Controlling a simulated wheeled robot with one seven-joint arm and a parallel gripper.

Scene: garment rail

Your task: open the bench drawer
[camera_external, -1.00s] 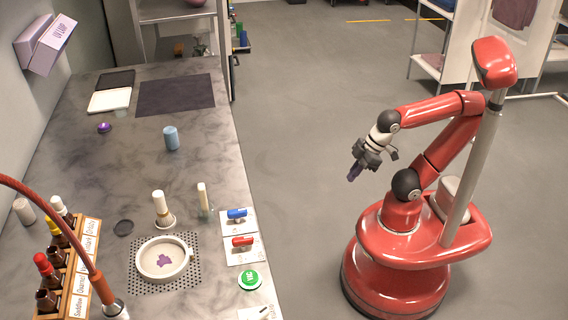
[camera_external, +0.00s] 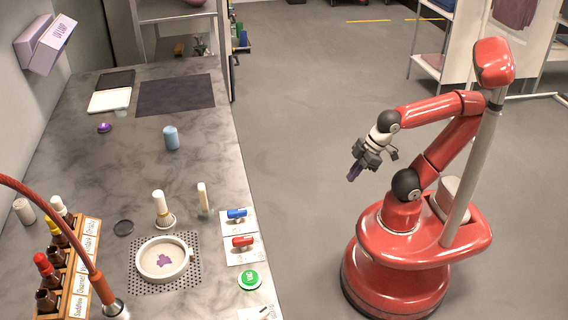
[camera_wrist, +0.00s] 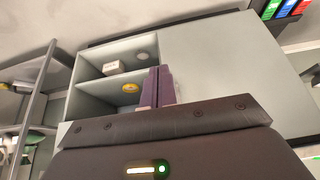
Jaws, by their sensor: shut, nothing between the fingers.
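The bench (camera_external: 100,206) with a grey marbled top runs along the left of the external view. Its drawer cannot be made out there, as the bench front is hidden from this angle. In the wrist view, a pale grey cabinet (camera_wrist: 225,65) shows tilted, with a plain panel and open compartments at its left; I cannot tell which part is the drawer. My gripper (camera_external: 355,173) is out over the floor, well to the right of the bench and apart from it. Its purple fingers are shut and empty; they also show in the wrist view (camera_wrist: 159,84).
On the bench top are a white round dish (camera_external: 163,258), a blue cylinder (camera_external: 171,138), a bottle rack (camera_external: 78,270), and blue (camera_external: 237,214) and red (camera_external: 242,241) handles near the front edge. The floor (camera_external: 300,130) between bench and robot is clear.

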